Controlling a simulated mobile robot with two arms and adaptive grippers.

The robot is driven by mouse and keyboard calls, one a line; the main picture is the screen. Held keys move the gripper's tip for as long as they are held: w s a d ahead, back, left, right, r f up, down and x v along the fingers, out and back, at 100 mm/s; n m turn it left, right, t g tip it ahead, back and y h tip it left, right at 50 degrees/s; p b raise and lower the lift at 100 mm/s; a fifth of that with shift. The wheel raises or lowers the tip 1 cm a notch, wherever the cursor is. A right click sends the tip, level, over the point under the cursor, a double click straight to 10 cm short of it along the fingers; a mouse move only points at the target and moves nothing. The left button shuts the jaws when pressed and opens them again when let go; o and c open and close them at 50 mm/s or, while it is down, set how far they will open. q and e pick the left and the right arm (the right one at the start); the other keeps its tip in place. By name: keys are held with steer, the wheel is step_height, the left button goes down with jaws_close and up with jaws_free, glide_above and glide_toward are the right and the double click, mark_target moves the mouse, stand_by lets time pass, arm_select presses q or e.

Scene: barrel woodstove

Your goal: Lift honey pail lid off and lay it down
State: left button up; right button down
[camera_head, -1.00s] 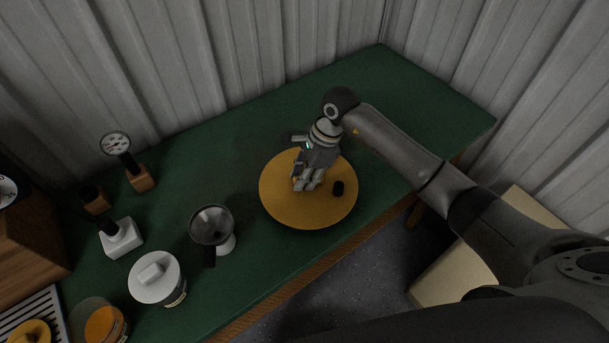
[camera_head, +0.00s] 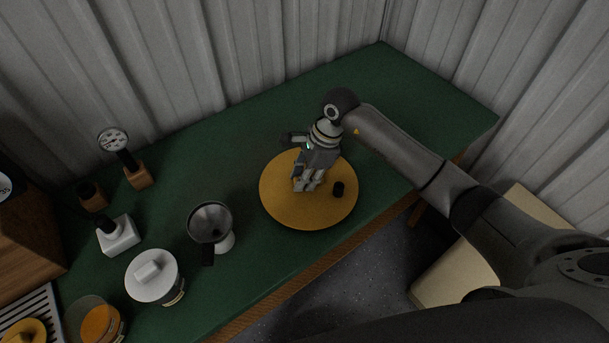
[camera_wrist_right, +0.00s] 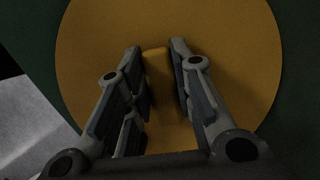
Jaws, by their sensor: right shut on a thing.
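A large round yellow lid (camera_head: 285,205) shows from above over the right half of the green table. My right gripper (camera_head: 307,186) points down at the middle of the lid. In the right wrist view its two fingers stand on either side of the grip bar and are shut on it. The lid hides whatever is beneath it, so I cannot tell whether it rests on a pail. My left gripper is not in view.
On the green table (camera_head: 250,125), left of the lid, stand a dark funnel-like cup (camera_head: 211,222), a white-lidded jar (camera_head: 152,276), an orange-filled glass (camera_head: 98,322), a white block (camera_head: 118,235) and a dial gauge (camera_head: 113,140). The table's back right is clear. Corrugated walls close the back.

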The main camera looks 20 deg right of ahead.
steer(key=shift+f, duration=0.25)
steer(key=c, duration=1.2)
jaws_free()
steer(key=shift+o, duration=0.2)
